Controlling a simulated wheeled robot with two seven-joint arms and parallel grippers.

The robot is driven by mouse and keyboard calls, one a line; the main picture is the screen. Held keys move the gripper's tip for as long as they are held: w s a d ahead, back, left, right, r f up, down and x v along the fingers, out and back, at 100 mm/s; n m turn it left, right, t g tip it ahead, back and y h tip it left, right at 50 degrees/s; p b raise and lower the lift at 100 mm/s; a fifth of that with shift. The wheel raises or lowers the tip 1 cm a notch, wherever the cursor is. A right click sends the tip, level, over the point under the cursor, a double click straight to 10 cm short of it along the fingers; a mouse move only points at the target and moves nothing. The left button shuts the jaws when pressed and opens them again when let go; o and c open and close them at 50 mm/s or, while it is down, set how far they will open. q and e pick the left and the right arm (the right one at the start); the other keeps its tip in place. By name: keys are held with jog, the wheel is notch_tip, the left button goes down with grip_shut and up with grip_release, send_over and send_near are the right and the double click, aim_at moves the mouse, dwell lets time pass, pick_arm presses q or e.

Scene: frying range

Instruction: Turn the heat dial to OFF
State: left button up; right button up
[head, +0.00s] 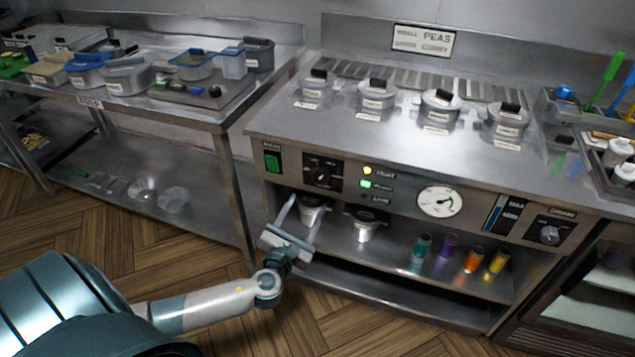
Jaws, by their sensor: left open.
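A black dial (323,173) sits on a dark plate at the left of the range's front panel. A second, pale knob (549,235) sits on a dark plate at the panel's right end. The lettering around both is too small to read, so I cannot tell their settings. My left gripper (305,207) is open and empty. It is below and slightly left of the black dial, with its fingers pointing up and apart from the dial. My right gripper is not in view.
The panel also carries a green switch (272,161), a lit yellow lamp (367,170), a lit green lamp (366,184) and a round gauge (439,201). White cups (364,229) and coloured bottles (472,260) stand on the shelf below. Lidded pots (376,95) stand on top.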

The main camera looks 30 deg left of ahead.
aim_at(319, 180)
pick_arm(q)
jog(key=x, duration=1)
jog(key=shift+p, duration=0.3)
jog(key=shift+w+a, duration=0.15)
jog(key=shift+w, duration=0.6)
jog(key=c, duration=1)
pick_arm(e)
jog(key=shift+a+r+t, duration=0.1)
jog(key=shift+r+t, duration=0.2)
